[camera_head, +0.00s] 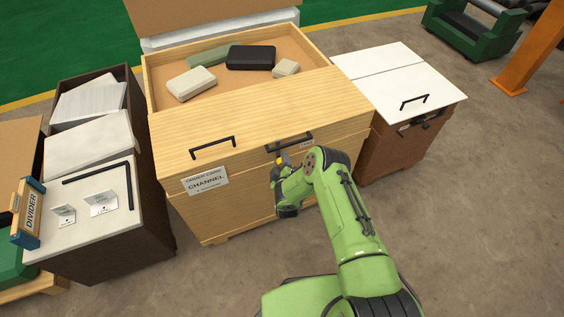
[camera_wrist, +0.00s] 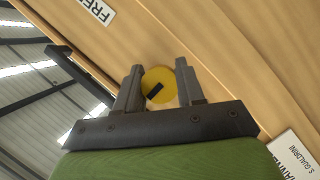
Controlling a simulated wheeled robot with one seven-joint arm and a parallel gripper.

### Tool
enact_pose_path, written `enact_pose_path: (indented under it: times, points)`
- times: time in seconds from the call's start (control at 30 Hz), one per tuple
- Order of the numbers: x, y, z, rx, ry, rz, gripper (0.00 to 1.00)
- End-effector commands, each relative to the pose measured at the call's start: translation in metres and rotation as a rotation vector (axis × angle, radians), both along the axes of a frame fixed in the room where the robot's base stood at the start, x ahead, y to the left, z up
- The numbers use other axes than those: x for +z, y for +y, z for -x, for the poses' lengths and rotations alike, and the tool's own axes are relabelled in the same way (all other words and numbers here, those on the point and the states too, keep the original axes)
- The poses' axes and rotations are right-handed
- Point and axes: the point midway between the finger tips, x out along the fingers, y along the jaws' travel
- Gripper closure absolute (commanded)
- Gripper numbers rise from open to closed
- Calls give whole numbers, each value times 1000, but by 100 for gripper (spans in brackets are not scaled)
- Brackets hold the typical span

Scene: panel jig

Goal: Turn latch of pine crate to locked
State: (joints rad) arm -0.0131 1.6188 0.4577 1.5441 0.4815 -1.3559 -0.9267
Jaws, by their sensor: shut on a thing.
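The pine crate (camera_head: 260,115) stands in the middle of the head view, its far section open and a pine lid over the near part. Its latch is a round yellow knob with a short black bar, on the front face in the wrist view (camera_wrist: 160,76). The bar lies at a slant. My gripper (camera_wrist: 159,82) is shut on the latch, one finger on each side of the disc. In the head view my gripper (camera_head: 282,165) is at the crate's front, and my arm hides part of that face and most of the latch.
A label reading "FRE…" (camera_wrist: 96,8) is cut off in the wrist view. The lid has a black handle (camera_head: 213,147); another black bar (camera_head: 289,142) sits above my gripper. A white-topped crate (camera_head: 400,80) stands right, a dark crate (camera_head: 95,255) left. Floor in front is clear.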

Motion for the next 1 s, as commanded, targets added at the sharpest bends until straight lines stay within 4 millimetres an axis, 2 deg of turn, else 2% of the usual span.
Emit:
enact_pose_path:
  times: [0.03,0.17,0.2,0.33,0.67,0.77,1.0]
  points:
    - [7,4,-3,4,-18,-4,100]
    - [7,4,-3,5,-18,-4,100]
    - [7,4,-3,5,-18,-4,59]
    - [6,4,-3,4,-15,-6,39]
    - [3,2,3,2,-4,-2,37]
    - [8,1,18,0,2,-4,37]
    - [27,2,84,1,2,-7,37]
